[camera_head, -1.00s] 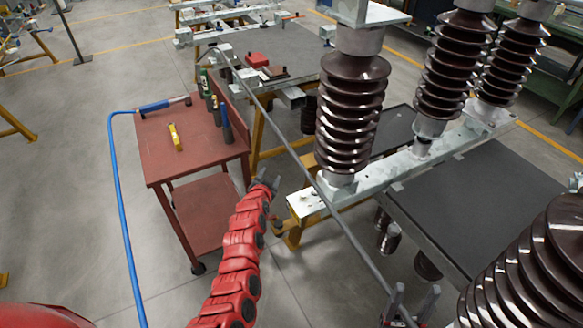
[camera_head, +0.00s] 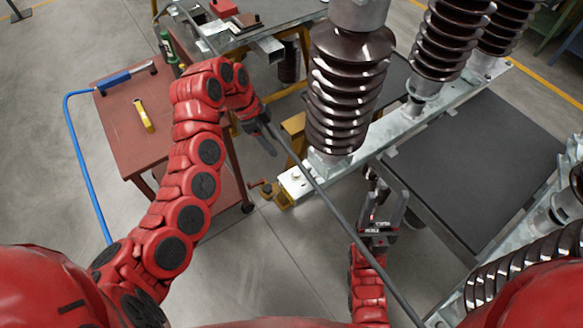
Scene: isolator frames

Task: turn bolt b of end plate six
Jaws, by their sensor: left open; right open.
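A pale metal end plate (camera_head: 297,184) closes the near end of the steel beam, beside the foot of the nearest brown insulator (camera_head: 345,90). Small bolt heads show on it, but no lettering is readable, so I cannot tell which is bolt b or whether this is plate six. My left gripper (camera_head: 266,138) is open and empty, up and left of the end plate, close to the long grey rod. My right gripper (camera_head: 386,198) is open, pointing up, right of the end plate and below the beam's near edge. I see nothing between its fingers.
The long grey rod (camera_head: 330,205) runs diagonally across the view between my grippers. A red cart (camera_head: 115,125) with a yellow tool (camera_head: 144,115) and a blue-hosed tool (camera_head: 125,77) stands left. A dark tabletop (camera_head: 470,170) lies right. Grey floor is open below the end plate.

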